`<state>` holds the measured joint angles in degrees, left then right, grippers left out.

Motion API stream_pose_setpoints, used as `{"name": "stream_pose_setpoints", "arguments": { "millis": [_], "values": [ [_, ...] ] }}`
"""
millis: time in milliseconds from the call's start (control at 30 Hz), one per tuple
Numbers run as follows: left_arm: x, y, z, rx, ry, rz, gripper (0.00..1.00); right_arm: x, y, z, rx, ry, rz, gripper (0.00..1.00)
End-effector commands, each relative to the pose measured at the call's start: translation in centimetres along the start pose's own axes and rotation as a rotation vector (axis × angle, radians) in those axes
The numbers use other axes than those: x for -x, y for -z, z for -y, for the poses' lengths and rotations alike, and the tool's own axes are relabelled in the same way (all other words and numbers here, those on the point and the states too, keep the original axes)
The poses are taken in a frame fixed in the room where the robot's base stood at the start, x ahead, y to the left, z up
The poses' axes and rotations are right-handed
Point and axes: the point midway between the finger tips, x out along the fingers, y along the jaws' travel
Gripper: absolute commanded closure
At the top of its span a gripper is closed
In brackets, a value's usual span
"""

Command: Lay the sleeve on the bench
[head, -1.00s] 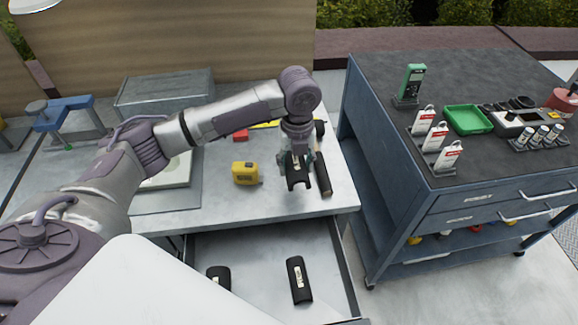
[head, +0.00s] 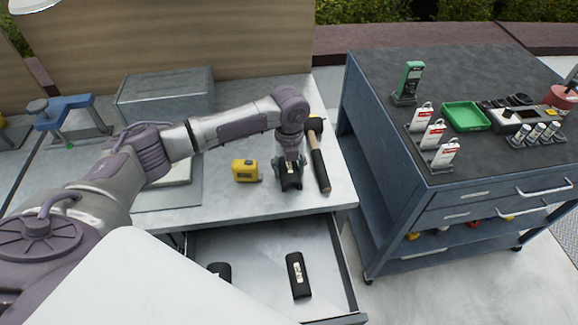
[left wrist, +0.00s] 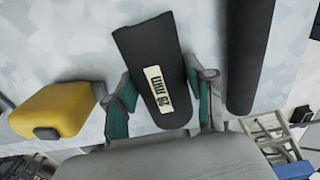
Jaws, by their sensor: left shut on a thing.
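The black sleeve with a pale label reading "28 mm" (left wrist: 155,68) is between the green-padded fingers of my left gripper (left wrist: 160,103). In the head view the sleeve (head: 291,182) shows below my left gripper (head: 289,172), over the front right part of the bench (head: 230,204). The gripper is shut on it. The sleeve is very close to the bench top; I cannot tell whether it touches. My right gripper is not in view.
A yellow tape measure (head: 245,171) lies left of the gripper, and a hammer (head: 320,170) close on its right. Below, an open drawer (head: 250,245) holds black sleeves (head: 298,274). A blue tool cart (head: 390,170) stands at the right.

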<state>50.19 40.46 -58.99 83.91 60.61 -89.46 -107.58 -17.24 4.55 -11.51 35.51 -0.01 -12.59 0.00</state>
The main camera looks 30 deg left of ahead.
Motion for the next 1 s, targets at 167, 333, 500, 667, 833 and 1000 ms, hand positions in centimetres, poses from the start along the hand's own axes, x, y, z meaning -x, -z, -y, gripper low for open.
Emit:
{"name": "stream_pose_setpoints", "arguments": {
  "millis": [167, 333, 500, 667, 833, 1000],
  "values": [
    [-0.1, 0.0, 0.0, 0.0, 0.0, 0.0, 0.21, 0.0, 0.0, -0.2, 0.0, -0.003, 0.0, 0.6],
    [-0.1, 0.0, 0.0, 0.0, -0.001, 0.0, 0.21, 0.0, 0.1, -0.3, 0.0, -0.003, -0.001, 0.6],
    [0.1, 0.0, 0.0, 0.0, 0.0, 0.0, 0.21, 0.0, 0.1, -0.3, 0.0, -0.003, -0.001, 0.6],
    [1.7, -0.1, 0.1, 0.0, 0.002, 0.003, 0.21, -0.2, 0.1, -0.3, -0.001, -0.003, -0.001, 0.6],
    [5.3, -0.1, 0.1, 0.0, 0.003, 0.004, 0.21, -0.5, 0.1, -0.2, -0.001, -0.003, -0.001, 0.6],
    [8.8, -0.1, 0.1, -0.001, 0.002, 0.002, 0.21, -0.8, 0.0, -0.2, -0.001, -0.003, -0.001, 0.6]
  ]
}}
